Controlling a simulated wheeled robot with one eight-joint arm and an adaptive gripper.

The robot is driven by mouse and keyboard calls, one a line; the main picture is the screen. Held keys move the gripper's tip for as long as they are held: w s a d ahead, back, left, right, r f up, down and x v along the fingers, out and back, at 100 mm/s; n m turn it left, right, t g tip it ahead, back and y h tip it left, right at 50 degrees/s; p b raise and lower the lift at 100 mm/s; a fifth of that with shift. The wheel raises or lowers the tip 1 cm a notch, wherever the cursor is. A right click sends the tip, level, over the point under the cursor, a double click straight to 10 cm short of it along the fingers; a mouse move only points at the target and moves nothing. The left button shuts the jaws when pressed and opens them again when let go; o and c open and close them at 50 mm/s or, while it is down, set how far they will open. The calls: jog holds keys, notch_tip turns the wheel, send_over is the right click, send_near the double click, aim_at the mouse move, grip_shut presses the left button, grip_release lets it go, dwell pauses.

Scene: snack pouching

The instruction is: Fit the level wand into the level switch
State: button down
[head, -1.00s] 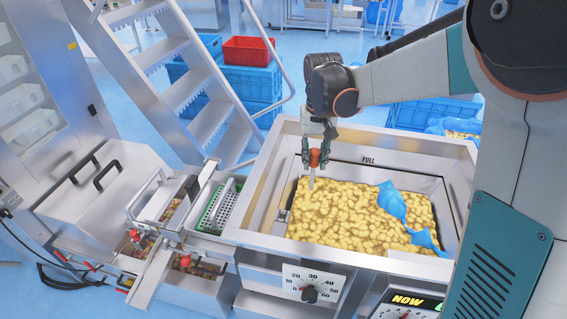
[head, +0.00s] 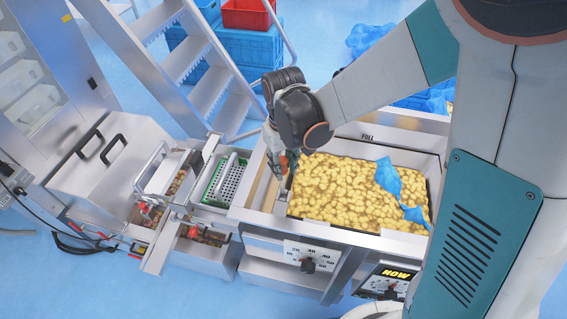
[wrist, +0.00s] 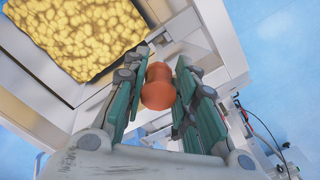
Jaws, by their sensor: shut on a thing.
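The level wand shows as an orange-red knob (wrist: 158,86) between my gripper's green-padded fingers (wrist: 156,92) in the wrist view. My gripper (head: 288,163) is shut on this knob. In the head view it is over the left rim of the hopper (head: 262,205), and a bit of orange shows beside the fingers. A grey box-like fitting at the hopper's edge (wrist: 186,42), just beyond the knob, may be the level switch; I cannot tell. Whether the wand touches it is hidden.
Yellow snacks (head: 350,190) fill the hopper, with a blue film piece (head: 388,180) on them. A perforated green-edged tray (head: 222,181) stands left of the hopper. A dial (head: 307,262) is on the front. Metal stairs (head: 190,75) rise behind.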

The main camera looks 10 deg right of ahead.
aim_at(285, 173)
jog(key=shift+s, duration=0.1)
jog(key=shift+s+d, duration=0.15)
jog(key=shift+s+f+b, duration=0.1)
jog(key=shift+f+b, duration=0.15)
jog(key=shift+b, duration=0.1)
jog(key=shift+f+b, duration=2.25)
jog(key=shift+f, duration=0.4)
jog(key=shift+f+b, duration=2.7)
jog(key=shift+f, duration=0.1)
jog(key=c, duration=1.2)
grip_release()
jog(key=shift+r, duration=3.85)
